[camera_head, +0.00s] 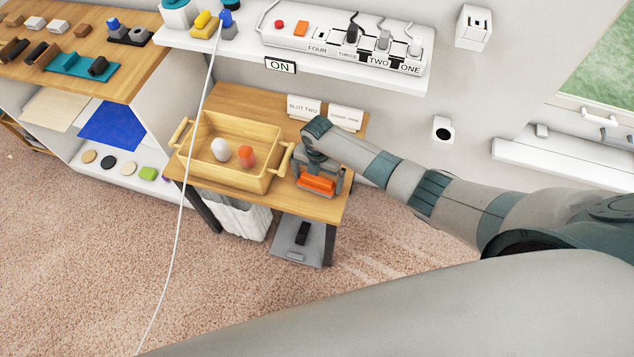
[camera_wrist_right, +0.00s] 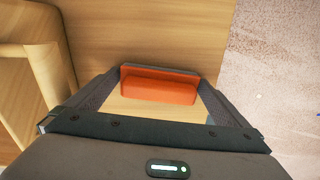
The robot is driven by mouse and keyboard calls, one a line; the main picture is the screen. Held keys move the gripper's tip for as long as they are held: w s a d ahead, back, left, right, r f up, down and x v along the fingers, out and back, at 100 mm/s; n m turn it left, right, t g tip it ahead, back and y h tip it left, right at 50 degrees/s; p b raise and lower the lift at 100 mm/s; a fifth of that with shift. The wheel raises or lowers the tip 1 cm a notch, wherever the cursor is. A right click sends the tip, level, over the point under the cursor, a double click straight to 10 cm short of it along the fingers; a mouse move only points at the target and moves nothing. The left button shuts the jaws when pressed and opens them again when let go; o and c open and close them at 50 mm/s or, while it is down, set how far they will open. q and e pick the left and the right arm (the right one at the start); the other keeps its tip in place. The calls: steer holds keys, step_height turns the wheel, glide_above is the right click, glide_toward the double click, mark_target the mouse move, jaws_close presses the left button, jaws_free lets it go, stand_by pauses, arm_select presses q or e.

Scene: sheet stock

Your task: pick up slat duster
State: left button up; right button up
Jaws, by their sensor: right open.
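An orange block-shaped thing with a dark edge, which looks like the slat duster (camera_head: 317,184), lies on the small wooden table (camera_head: 230,101), right of the wooden tray. My right gripper (camera_head: 318,179) is over it, pointing down. In the right wrist view, the duster (camera_wrist_right: 160,88) lies crosswise between the two spread fingers of the right gripper (camera_wrist_right: 161,84). The fingers are at either end of it; I cannot tell whether they touch it. My left gripper is not in view.
A white shelf with a power strip (camera_head: 345,45) is above. A white cord (camera_head: 184,180) hangs in front.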

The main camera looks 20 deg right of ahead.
mark_target(318, 177)
steer(key=c, duration=0.7)
steer(key=shift+r, duration=0.2)
steer(key=shift+c, duration=0.2)
step_height(318, 177, up, 18)
steer(key=b, duration=0.1)
steer(key=shift+f+b, duration=0.15)
steer(key=shift+b, duration=0.25)
steer(key=s+d+r+m, duration=0.1)
steer(key=s+r+m, duration=0.1)
steer(key=s+m, duration=0.6)
steer(key=s+d+r+m, duration=0.2)
steer(key=s+m, duration=0.5)
steer(key=m, duration=1.3)
steer(key=shift+s+d+r+b, duration=0.2)
steer(key=shift+s+r+b, duration=0.2)
steer(key=shift+r, duration=0.3)
